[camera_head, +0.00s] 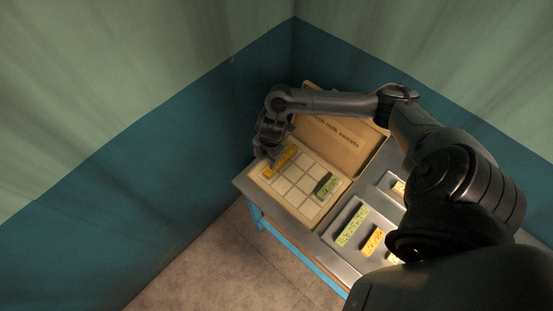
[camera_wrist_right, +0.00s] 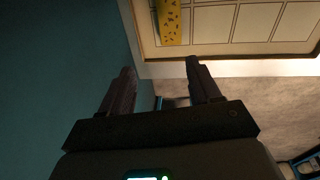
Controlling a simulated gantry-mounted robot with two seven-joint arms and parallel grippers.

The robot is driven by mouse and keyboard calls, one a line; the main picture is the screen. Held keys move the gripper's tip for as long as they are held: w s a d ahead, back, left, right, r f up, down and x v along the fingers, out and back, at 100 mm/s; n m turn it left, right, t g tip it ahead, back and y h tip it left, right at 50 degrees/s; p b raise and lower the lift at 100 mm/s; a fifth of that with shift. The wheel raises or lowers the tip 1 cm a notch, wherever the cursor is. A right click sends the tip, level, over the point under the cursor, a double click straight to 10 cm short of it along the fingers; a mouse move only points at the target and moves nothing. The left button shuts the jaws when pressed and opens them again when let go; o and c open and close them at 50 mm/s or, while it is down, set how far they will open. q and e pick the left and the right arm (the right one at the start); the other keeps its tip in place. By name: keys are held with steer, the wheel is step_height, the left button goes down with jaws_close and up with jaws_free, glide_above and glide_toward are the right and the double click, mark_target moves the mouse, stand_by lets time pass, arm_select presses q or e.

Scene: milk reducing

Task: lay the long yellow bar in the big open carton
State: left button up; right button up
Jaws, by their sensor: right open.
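The big open carton (camera_head: 307,206) stands on the table with its lid raised at the back, its floor marked in a grid of squares. The long yellow bar (camera_head: 271,173) lies in it along the far left side, partly hidden by my right gripper in the head view. In the right wrist view the dark-speckled bar (camera_wrist_right: 169,24) lies inside the carton rim (camera_wrist_right: 230,68). My right gripper (camera_wrist_right: 160,80) is open, with nothing between its fingers. It is at the carton's left side, apart from the bar. My left gripper is not in view.
A speckled green piece (camera_head: 328,187) lies in the carton's right part. Teal walls (camera_head: 190,175) stand close behind and left.

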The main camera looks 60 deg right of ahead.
steer(key=a+r+m+t+y, duration=0.1)
steer(key=a+m+t+y, duration=0.2)
steer(key=a, duration=1.7)
steer(key=s+d+r+m+h, duration=0.1)
steer(key=s+r+m, duration=0.2)
steer(key=s+m, duration=0.2)
steer(key=s+d+r+m+g+h, duration=0.1)
steer(key=s+d+r+m+h, duration=0.1)
steer(key=s+m, duration=0.4)
steer(key=shift+s+d+r, duration=0.2)
steer(key=shift+s+r, duration=0.45)
steer(key=shift+s, duration=0.5)
